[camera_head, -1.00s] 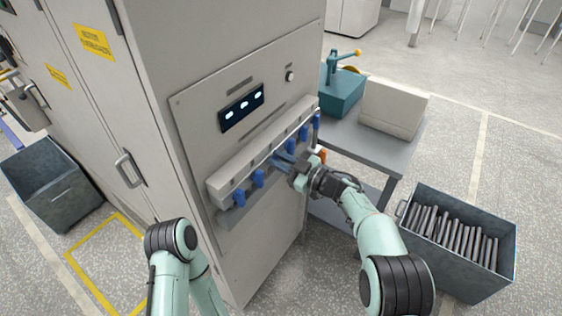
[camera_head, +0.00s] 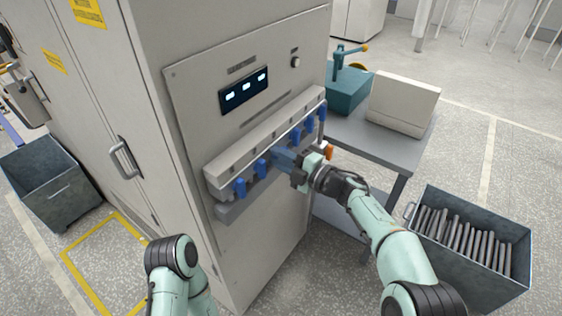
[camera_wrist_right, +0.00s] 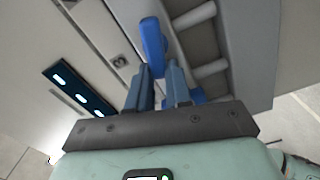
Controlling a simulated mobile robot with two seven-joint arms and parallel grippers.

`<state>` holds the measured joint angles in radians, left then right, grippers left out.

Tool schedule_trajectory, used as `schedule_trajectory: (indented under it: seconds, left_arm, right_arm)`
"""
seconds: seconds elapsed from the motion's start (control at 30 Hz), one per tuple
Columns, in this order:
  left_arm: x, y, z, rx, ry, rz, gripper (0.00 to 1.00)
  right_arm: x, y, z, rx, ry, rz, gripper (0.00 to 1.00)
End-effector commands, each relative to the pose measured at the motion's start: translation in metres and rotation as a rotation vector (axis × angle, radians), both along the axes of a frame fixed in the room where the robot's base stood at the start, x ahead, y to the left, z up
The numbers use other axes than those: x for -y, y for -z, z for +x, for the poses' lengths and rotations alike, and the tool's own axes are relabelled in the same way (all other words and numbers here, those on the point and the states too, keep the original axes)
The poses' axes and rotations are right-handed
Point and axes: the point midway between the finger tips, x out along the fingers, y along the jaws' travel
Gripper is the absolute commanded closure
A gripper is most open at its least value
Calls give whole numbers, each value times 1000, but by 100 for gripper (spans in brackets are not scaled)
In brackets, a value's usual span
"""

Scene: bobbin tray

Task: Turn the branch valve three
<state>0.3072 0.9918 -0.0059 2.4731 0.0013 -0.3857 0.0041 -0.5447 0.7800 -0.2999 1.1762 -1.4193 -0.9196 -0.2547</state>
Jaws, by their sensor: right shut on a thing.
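A row of blue valve handles hangs under a pale manifold bar (camera_head: 265,135) on the cabinet's side. The two nearest handles (camera_head: 239,187) and (camera_head: 261,168) hang clear at the left. Several more, such as one blue handle (camera_head: 309,124), hang farther right. My right gripper (camera_head: 281,158) is at the third handle from the left, which its fingers largely hide in the head view. In the right wrist view my right gripper (camera_wrist_right: 159,72) has its dark blue fingers shut on a bright blue handle (camera_wrist_right: 153,40). My left gripper is out of view.
A lit display (camera_head: 244,93) and a knob (camera_head: 295,62) are above the manifold. A grey table (camera_head: 375,148) carries a teal device (camera_head: 347,88) and a pale box (camera_head: 403,103). An orange part (camera_head: 329,151) is just beyond my right gripper. A bin of rods (camera_head: 470,245) stands right.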

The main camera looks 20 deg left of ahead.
Motion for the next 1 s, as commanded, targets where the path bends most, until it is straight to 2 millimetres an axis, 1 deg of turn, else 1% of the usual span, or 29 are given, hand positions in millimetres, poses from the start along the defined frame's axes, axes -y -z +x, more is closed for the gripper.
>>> schedule_trajectory:
  seconds: [0.03, 0.1, 0.4, 0.6, 1.0]
  left_arm:
    - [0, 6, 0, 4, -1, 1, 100]
    - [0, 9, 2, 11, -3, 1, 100]
    - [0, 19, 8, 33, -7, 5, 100]
    - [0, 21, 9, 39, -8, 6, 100]
    - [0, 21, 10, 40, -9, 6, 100]
  right_arm:
    - [0, 3, 0, 35, 0, -10, 100]
    - [0, 4, -1, 84, 0, -27, 100]
    - [0, 7, -1, 230, 1, -83, 100]
    - [0, 8, -1, 273, 0, -99, 100]
    - [0, 7, -1, 283, 0, -103, 100]
